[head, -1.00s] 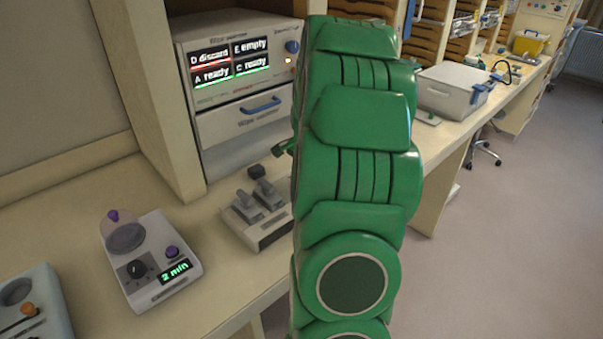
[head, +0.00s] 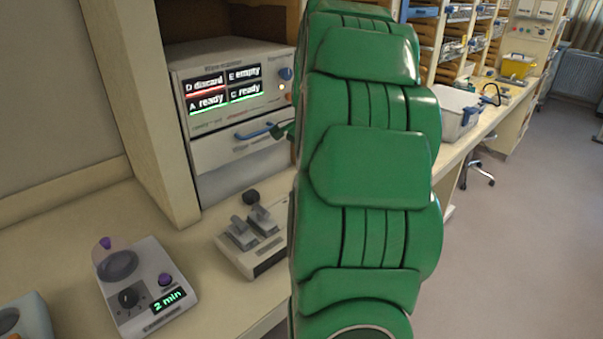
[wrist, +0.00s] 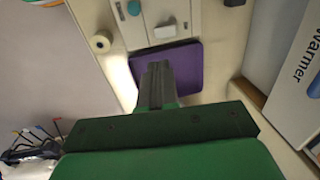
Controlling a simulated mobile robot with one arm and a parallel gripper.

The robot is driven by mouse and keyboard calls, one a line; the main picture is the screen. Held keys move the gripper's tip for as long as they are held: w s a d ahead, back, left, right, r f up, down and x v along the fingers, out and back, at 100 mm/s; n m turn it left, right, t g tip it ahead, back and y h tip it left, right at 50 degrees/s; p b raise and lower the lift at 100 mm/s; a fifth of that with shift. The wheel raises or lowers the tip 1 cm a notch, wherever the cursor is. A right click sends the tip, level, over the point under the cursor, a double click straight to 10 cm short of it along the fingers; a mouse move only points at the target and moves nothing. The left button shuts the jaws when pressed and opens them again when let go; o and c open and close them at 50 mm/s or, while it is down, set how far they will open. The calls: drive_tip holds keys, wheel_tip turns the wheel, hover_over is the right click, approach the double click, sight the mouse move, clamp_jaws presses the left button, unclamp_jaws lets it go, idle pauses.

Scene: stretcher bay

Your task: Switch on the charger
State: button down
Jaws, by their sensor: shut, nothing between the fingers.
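No thing in view is plainly labelled as the charger. In the wrist view, a pale unit with a teal button (wrist: 134,8) and a grey block (wrist: 165,31) lies just beyond my gripper (wrist: 158,68); I cannot tell if it is the charger. My gripper is shut and empty, its fingertips in front of a purple pad (wrist: 190,68) at that unit's near end. I cannot tell if they touch the pad. In the head view, my green arm hides that spot and most of the gripper.
The wipe warmer (head: 215,142) stands in the shelf bay and at right in the wrist view (wrist: 300,80). A unit with two grey levers (head: 258,258) and a timer unit reading 2 min (head: 135,318) sit on the bench. A white box (head: 450,118) stands farther right.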

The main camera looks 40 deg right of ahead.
drive_tip(key=shift+s+r, duration=0.1)
drive_tip(key=shift+r, duration=0.15)
idle(0.3)
drive_tip(key=shift+w+a+r+t, duration=0.1)
drive_tip(key=shift+w+r+t, duration=0.1)
drive_tip(key=shift+w+t, duration=0.4)
drive_tip(key=shift+w+f, duration=0.15)
drive_tip(key=x, duration=1.2)
drive_tip(key=shift+f, duration=0.9)
drive_tip(key=shift+f+g, duration=0.1)
drive_tip(key=shift+g, duration=0.2)
